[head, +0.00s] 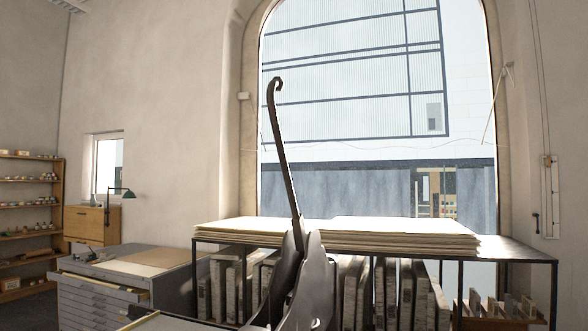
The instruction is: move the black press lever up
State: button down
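The black press lever (287,160) stands near the middle of the head view. It is a long, slim dark bar that rises steeply, leans a little to the left and ends in a small curled hook at the top. Its lower end goes in between dark grey bracket plates (317,280) at the bottom of the picture. The rest of the press below is mostly cut off by the frame edge. My gripper is not in view, and nothing is seen touching the lever.
Behind the lever, a dark rack (520,252) carries a stack of large paper sheets (400,236), with several slabs upright below. A grey flat-file cabinet (100,297) stands at left. Wooden shelves (30,205) line the far left wall. A tall arched window fills the back.

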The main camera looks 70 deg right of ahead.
aim_at(277, 83)
jog(key=z, duration=0.4)
jog(key=i, duration=0.5)
jog(key=z, duration=0.65)
jog(key=i, duration=0.45)
jog(key=z, duration=0.35)
